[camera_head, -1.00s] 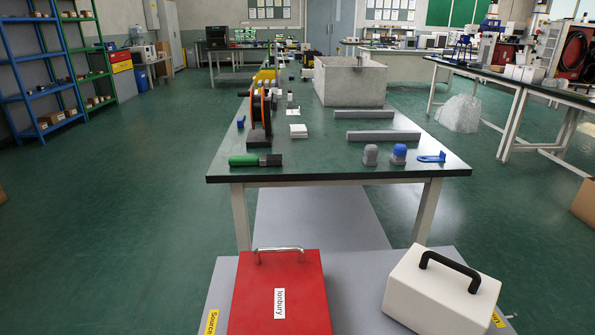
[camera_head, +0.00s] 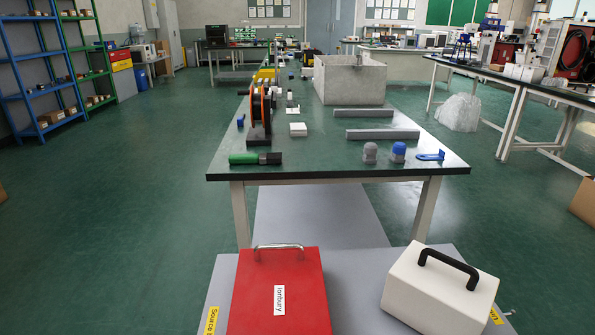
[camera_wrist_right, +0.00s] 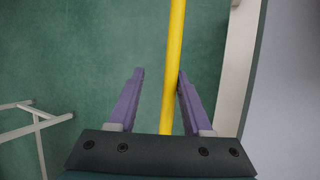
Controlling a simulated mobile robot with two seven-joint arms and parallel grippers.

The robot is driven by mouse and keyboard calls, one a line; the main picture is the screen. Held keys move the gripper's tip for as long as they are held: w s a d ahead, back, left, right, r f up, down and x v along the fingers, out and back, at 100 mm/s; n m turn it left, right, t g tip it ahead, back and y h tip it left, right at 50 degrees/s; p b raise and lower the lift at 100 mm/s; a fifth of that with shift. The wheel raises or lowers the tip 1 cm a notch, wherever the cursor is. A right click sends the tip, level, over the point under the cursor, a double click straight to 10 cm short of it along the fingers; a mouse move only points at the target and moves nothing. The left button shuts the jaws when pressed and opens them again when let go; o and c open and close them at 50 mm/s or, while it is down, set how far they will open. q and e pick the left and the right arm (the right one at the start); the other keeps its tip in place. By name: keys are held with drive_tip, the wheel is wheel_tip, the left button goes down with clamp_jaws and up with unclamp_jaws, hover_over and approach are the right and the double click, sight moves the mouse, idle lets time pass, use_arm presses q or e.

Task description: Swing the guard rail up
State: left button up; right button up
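The guard rail shows as a long yellow bar (camera_wrist_right: 174,60) in the right wrist view, running from the top edge down to the gripper's dark palm. My right gripper (camera_wrist_right: 160,73) has two purple fingers spread apart. The bar lies in the gap between them as seen here, close to the right-hand finger. I cannot tell whether it touches that finger or how deep it sits. Neither gripper nor the guard rail can be made out in the head view. My left gripper is not in view.
A red case (camera_head: 256,290) and a white case (camera_head: 440,290), both with handles, sit on a grey surface (camera_head: 357,280) in front. Beyond is a dark-topped workbench (camera_head: 320,160) with tools. Green floor (camera_head: 130,200) is clear at left. A white strip (camera_wrist_right: 238,70) runs beside the bar.

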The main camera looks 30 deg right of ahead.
drive_tip(key=shift+w+d, duration=0.1)
drive_tip(key=p+v, duration=0.6)
drive_tip(key=v, duration=0.3)
drive_tip(key=shift+r+p, duration=0.35)
drive_tip(key=shift+r, duration=0.05)
drive_tip(key=shift+d, duration=0.1)
